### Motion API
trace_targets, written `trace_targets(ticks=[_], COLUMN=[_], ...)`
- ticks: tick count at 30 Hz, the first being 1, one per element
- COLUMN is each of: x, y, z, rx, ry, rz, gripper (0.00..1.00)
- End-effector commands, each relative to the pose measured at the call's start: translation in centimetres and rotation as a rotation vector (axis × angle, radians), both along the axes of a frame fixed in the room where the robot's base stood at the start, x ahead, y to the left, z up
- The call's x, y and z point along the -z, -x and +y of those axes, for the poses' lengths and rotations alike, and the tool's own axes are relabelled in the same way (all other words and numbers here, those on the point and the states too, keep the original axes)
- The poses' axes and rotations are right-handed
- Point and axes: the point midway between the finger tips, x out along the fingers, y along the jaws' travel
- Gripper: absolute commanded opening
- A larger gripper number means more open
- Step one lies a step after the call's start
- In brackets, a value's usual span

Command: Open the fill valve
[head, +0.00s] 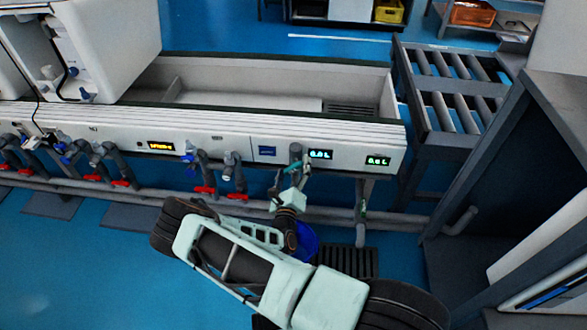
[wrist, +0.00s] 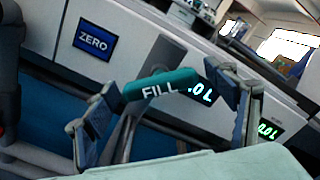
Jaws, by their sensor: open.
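The fill valve handle (wrist: 160,88) is a teal bar with white "FILL" lettering, on a grey pipe at the bench's front panel. In the wrist view it lies nearly level, tilted slightly up to the right. My gripper (wrist: 165,110) is open, with one finger left of the handle and one to its right. The handle sits between the fingers; I cannot tell whether they touch it. In the head view my gripper (head: 293,183) is at the front panel below the grey valve pipe (head: 296,152), and largely covers the handle.
A blue ZERO button (wrist: 96,41) is up and left of the handle. Green digital displays (head: 377,160) are to the right. Several red-handled valves (head: 205,190) line the panel on the left. A blue bucket (head: 307,242) stands below my wrist. A roller conveyor (head: 447,95) is at the right.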

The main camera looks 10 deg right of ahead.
Motion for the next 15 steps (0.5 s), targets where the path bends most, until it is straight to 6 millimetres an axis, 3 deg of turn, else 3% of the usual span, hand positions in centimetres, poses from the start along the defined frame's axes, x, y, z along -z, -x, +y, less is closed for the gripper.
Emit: trace_targets(ticks=[5,15], x=[0.0,0.0], y=[1.4,8.0], z=[0.5,2.7], rx=[-0.002,-0.002], ry=[0.001,0.0], rz=[0.001,0.002], gripper=[0.78,0.78])
